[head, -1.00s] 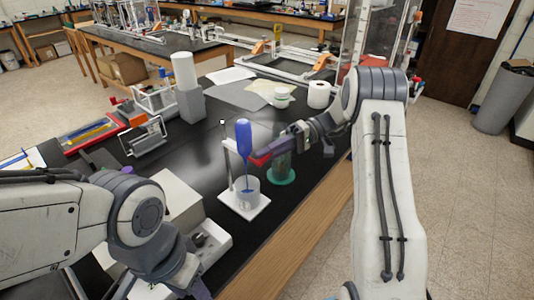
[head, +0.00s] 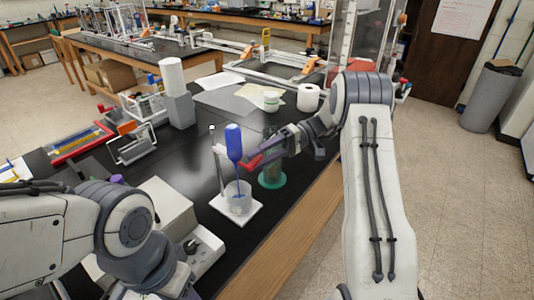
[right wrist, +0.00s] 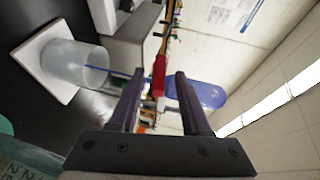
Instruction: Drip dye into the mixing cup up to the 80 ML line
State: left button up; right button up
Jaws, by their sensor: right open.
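A blue dye bulb (head: 233,141) stands upright in a white stand, above the clear mixing cup (head: 238,201) on a white base (head: 225,207). A thin blue line runs from the bulb down into the cup; I cannot tell stream from tube. The cup's level and marks are too small to read. In the right wrist view the cup (right wrist: 75,62) and blue bulb (right wrist: 205,93) lie sideways. My right gripper (right wrist: 159,78) is open, its fingers on either side of the red lever (right wrist: 158,72), with gaps showing. My left gripper's fingers are out of view.
A white instrument (head: 205,246) is left of the cup. A paper roll (head: 308,97) and a jar (head: 271,101) stand farther back.

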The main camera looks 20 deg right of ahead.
jog(key=p+v, duration=0.5)
jog(key=v, duration=0.5)
jog(key=shift+p, duration=0.35)
jog(key=shift+s, duration=0.1)
